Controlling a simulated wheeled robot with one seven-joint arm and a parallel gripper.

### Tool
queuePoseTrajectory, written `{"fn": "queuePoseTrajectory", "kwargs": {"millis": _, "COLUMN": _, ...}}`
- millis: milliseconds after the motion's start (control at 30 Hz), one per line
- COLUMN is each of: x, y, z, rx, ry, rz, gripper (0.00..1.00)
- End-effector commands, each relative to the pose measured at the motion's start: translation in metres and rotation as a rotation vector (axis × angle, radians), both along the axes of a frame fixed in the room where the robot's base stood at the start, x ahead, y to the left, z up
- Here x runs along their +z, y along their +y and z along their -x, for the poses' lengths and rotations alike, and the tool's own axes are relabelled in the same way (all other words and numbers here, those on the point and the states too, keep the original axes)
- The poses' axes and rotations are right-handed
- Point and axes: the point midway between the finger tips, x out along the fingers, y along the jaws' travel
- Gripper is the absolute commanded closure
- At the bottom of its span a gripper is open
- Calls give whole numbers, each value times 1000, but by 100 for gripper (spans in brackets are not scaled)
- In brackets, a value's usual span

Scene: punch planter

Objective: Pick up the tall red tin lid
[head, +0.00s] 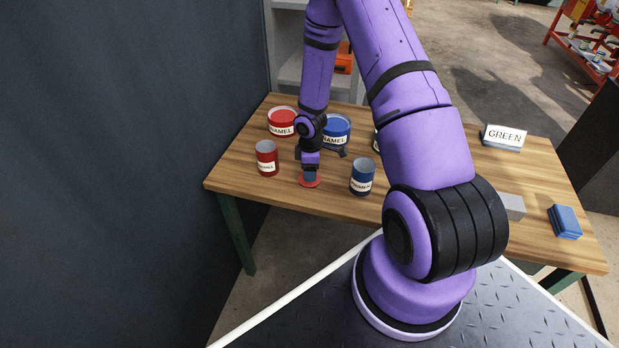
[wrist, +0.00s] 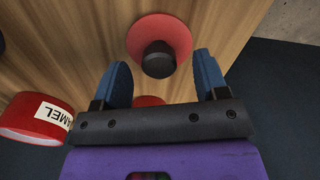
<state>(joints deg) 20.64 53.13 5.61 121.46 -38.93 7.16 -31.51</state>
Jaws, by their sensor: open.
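A round red lid (head: 311,184) lies flat on the wooden table near its front edge. In the wrist view the lid (wrist: 181,31) shows a dark knob standing up at its middle. My gripper (head: 309,174) is pointed down just over the lid. In the wrist view my gripper (wrist: 162,62) has its blue fingers spread wide, with the knob between and just beyond the tips, and nothing is held. A tall, narrow red tin (head: 266,158) stands upright to the left of the lid. In the head view my gripper hides part of the lid.
A wide red tin (head: 283,122) and a wide blue tin (head: 336,131) stand behind. A tall blue tin (head: 362,177) stands close right of the lid. A GREEN sign (head: 503,137), a grey block (head: 513,206) and a blue block (head: 565,222) are farther right.

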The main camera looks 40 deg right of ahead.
Motion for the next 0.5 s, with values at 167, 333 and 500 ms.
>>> {"fn": "queuePoseTrajectory", "kwargs": {"millis": 167, "x": -22, "y": 0, "z": -1, "rx": 1, "ry": 1, "rz": 0, "gripper": 33}}
{"fn": "queuePoseTrajectory", "kwargs": {"millis": 333, "x": -27, "y": 0, "z": -2, "rx": 0, "ry": -1, "rz": 1, "gripper": 33}}
{"fn": "queuePoseTrajectory", "kwargs": {"millis": 500, "x": -27, "y": -1, "z": -2, "rx": 0, "ry": -1, "rz": 1, "gripper": 33}}
